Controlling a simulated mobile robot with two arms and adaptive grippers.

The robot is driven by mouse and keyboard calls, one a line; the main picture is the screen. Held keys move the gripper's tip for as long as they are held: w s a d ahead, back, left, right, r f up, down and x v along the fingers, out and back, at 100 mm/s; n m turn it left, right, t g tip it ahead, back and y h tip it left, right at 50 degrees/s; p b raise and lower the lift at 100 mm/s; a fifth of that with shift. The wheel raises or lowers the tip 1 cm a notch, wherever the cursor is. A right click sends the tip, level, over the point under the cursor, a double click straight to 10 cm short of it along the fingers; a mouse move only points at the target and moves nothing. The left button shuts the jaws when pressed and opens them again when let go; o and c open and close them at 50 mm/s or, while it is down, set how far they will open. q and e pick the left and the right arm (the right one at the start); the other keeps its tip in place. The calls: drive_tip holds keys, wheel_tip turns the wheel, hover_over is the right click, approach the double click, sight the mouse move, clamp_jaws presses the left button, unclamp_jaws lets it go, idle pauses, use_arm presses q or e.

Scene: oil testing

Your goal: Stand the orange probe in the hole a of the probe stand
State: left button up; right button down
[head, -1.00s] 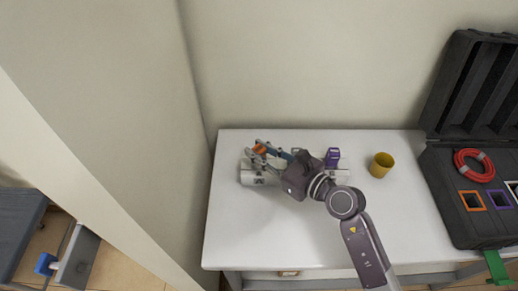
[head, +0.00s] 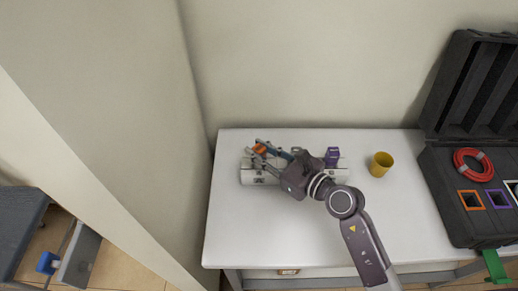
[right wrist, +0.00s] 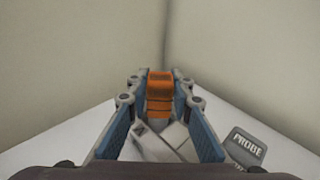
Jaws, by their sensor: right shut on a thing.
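The orange probe (head: 259,149) is between the fingers of my right gripper (head: 266,152), above the left end of the white probe stand (head: 246,177). In the right wrist view the probe (right wrist: 159,92) is upright between the two blue finger pads, and my right gripper (right wrist: 160,110) is shut on it. The probe's lower end and hole a are hidden, so I cannot tell whether the probe is in the hole. A purple probe (head: 332,157) stands at the stand's right end. My left gripper is not in view.
A yellow cup (head: 381,164) stands right of the stand. An open black case (head: 453,211) with a red cable coil (head: 474,165) is at the far right. The white table (head: 270,232) is clear in front, and walls rise behind and left.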

drive_tip(key=shift+f+b, duration=0.4)
drive_tip(key=shift+f, duration=0.15)
drive_tip(key=c, duration=2)
unclamp_jaws()
drive_tip(key=shift+p+v, duration=0.45)
drive_tip(key=shift+v, duration=5.05)
